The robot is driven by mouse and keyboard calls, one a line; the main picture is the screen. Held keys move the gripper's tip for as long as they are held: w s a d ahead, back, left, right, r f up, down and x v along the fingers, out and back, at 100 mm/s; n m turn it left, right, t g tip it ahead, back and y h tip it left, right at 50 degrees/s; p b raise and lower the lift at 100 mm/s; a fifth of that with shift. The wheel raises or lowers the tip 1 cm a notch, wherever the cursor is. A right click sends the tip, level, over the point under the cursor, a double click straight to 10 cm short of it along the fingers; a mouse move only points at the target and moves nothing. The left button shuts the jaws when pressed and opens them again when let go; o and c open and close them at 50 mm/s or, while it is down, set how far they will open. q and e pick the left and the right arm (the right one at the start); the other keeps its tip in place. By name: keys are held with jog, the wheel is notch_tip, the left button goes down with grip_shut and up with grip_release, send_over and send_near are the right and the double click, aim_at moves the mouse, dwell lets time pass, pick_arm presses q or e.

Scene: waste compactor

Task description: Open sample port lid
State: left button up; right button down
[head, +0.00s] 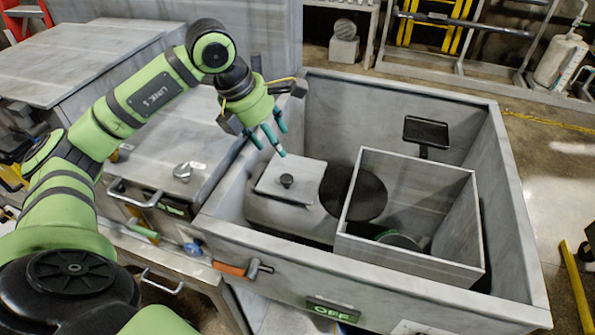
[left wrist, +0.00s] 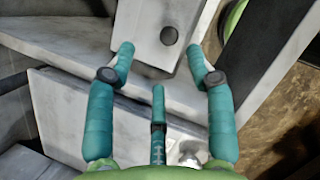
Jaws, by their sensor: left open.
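The sample port lid (head: 290,196) is a flat grey square plate with a small black knob (head: 287,181) on top. It lies on a rounded grey housing (head: 262,214) inside the large open bin and looks closed. My left gripper (head: 272,136) is open and empty, above and slightly behind the lid in the head view, with its teal fingers apart. In the left wrist view the knob (left wrist: 169,35) shows beyond and between the two outer fingertips, and no finger touches it. My right gripper is not in view.
A tall open grey box (head: 455,205) stands right of the lid inside the bin, with a black disc (head: 366,192) between them. The bin's walls (head: 520,215) surround the lid. A small black screen (head: 426,132) rises behind the box. An orange handle (head: 230,269) is on the front.

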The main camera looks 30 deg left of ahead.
aim_at(286, 177)
pick_arm(q)
jog(key=x, duration=0.3)
jog(key=s+x, duration=0.1)
jog(key=x, duration=0.2)
jog(key=s+f+b+x, duration=0.1)
jog(key=x, duration=0.3)
jog(key=shift+a, duration=0.35)
jog(key=shift+w+f, duration=0.15)
jog(key=shift+f, duration=0.25)
grip_shut()
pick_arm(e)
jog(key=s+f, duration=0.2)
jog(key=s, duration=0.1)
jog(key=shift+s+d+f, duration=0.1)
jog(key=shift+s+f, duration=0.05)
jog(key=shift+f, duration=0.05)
